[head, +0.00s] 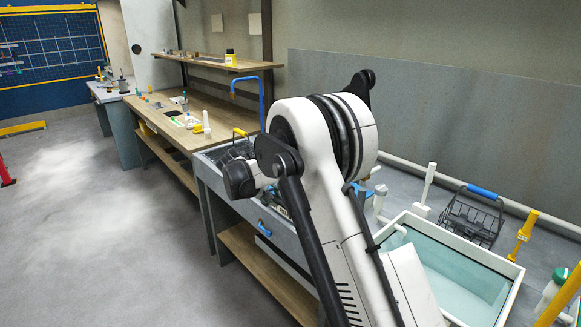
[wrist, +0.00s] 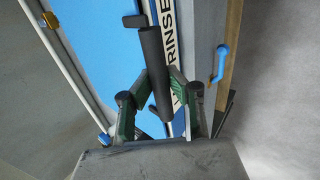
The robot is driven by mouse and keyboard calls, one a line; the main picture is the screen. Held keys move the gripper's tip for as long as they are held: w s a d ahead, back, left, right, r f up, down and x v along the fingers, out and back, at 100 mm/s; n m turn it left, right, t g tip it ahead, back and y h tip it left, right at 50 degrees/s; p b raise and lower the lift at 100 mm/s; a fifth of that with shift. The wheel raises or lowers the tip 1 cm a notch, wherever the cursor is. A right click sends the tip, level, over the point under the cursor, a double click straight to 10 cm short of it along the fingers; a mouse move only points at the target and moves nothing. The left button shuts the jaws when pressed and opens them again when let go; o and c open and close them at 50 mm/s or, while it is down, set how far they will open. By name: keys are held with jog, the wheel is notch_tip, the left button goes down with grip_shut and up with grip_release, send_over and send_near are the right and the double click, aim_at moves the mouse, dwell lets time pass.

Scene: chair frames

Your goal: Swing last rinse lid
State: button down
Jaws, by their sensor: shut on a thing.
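In the wrist view my gripper (wrist: 157,88) has its dark green and black fingers on both sides of a dark cylindrical bar handle (wrist: 152,45) and is shut on it. Behind the bar is a light blue surface (wrist: 105,45), which looks like the rinse lid. A white strip lettered "RINSE" (wrist: 172,38) runs along its right side. In the head view my arm covers the gripper and most of the rinse station.
An open tank of pale liquid (head: 512,266) stands at the right, with a dark wire basket (head: 472,222) behind it. A blue pull (head: 264,229) is on the grey cabinet front, left of my arm. A wooden bench (head: 150,112) extends to the back left.

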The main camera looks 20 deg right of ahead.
jog(key=shift+w+d+r+p, duration=0.15)
jog(key=shift+r+p, duration=0.25)
jog(key=shift+r, duration=0.75)
jog(key=shift+w+d+r+p, duration=0.1)
jog(key=shift+d+r+p, duration=0.2)
jog(key=shift+r, duration=0.85)
jog(key=shift+w+d+r+p, duration=0.15)
jog(key=shift+r+p, duration=0.3)
jog(key=shift+r, duration=0.7)
jog(key=shift+s, duration=0.1)
notch_tip(320, 180, up, 7)
jog(key=w+d+p, duration=0.1)
jog(key=d+p, duration=0.1)
jog(key=p, duration=0.1)
jog(key=shift+w+d+r, duration=0.2)
jog(key=shift+w+d, duration=0.05)
jog(key=shift+d, duration=0.15)
jog(key=w+d+r+p, duration=0.2)
jog(key=d+r, duration=0.2)
jog(key=r, duration=0.2)
jog(key=shift+d+r+p, duration=0.2)
jog(key=shift+d+p, duration=0.05)
jog(key=shift+p, duration=0.15)
jog(key=shift+w, duration=0.1)
